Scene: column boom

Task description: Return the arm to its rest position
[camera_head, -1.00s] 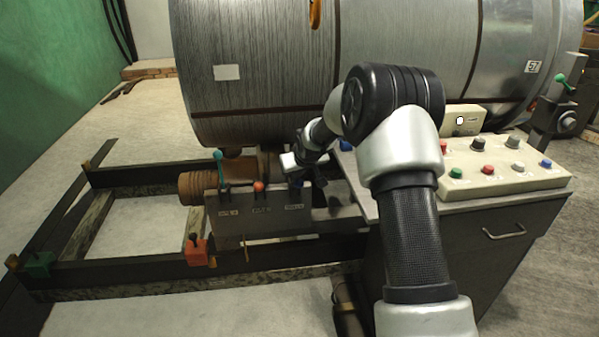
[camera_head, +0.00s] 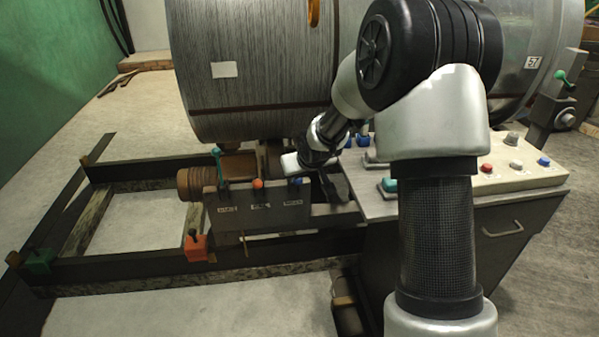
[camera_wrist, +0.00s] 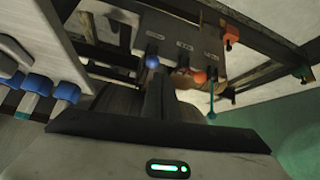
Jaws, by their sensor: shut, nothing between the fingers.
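My arm reaches forward across the right half of the head view, elbow high. My gripper (camera_head: 332,188) hangs low in front of the cabinet's left edge, just right of a dark lever box (camera_head: 262,212). In the wrist view its dark fingers (camera_wrist: 155,103) are together with nothing between them. The box carries a green-topped lever (camera_head: 217,154), an orange knob (camera_head: 257,184) and a blue knob (camera_head: 295,181). The wrist view shows the blue knob (camera_wrist: 152,62) just beyond the fingertips, seemingly apart from them.
A grey cabinet (camera_head: 497,226) with several coloured buttons stands right of the gripper, partly hidden by my arm. Blue-topped buttons (camera_wrist: 66,93) show close by in the wrist view. A large metal drum (camera_head: 255,65) lies behind. Dark frame rails (camera_head: 120,270) run left; open floor lies beyond.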

